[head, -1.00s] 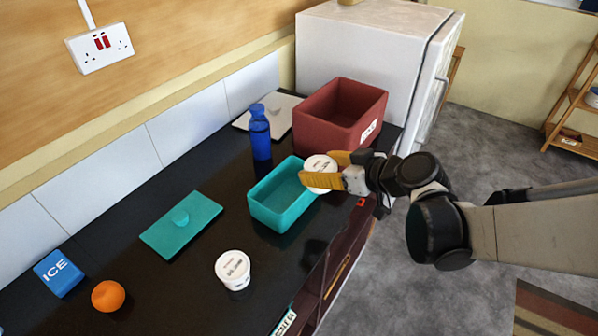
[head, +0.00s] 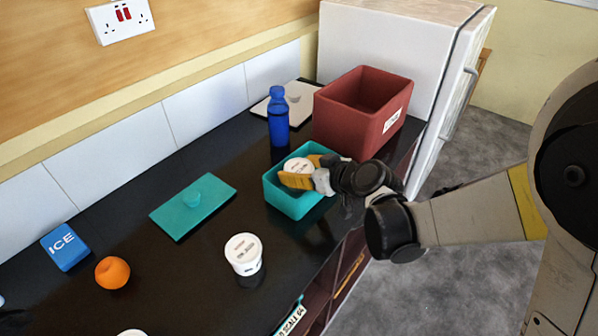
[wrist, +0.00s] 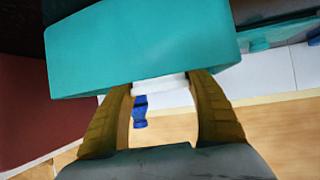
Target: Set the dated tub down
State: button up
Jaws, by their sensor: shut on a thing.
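My gripper (head: 302,172) is shut on a white tub (head: 297,166) with dark print on its lid, too small to read. It holds the tub at the teal open box (head: 292,205), within the box's outline; I cannot tell whether the tub touches the floor of the box. In the wrist view, the tub (wrist: 162,85) shows as a white strip between my yellow fingers, partly hidden by the teal box wall (wrist: 140,50). A second white printed tub (head: 244,254) stands on the black counter, nearer to me.
A teal lid (head: 193,206) lies left of the box. A dark red bin (head: 345,128) and a blue bottle (head: 278,118) stand behind it. An orange (head: 112,272) and a blue ICE pack (head: 65,246) are at left. The counter between lid and near tub is clear.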

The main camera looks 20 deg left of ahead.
jog(key=shift+f+b, duration=0.55)
jog(key=shift+b, duration=0.1)
jog(key=o, duration=1.4)
jog(key=shift+c, duration=0.2)
jog(key=shift+r+p, duration=0.25)
jog(key=shift+p, duration=0.05)
jog(key=s+d+r+m+h+p, duration=0.1)
jog(key=s+d+r+m+h, duration=0.2)
jog(key=s+d, duration=0.3)
jog(key=s+d+r+m+h+p, duration=0.2)
jog(key=s+d, duration=0.5)
jog(key=d, duration=1)
jog(key=s+d+r+m+h+p, duration=0.1)
jog(key=s+d+r+m+h, duration=0.4)
jog(key=d, duration=0.6)
jog(key=shift+s+d+r+m, duration=0.3)
jog(key=shift+s+r+m, duration=0.15)
jog(key=shift+s, duration=0.65)
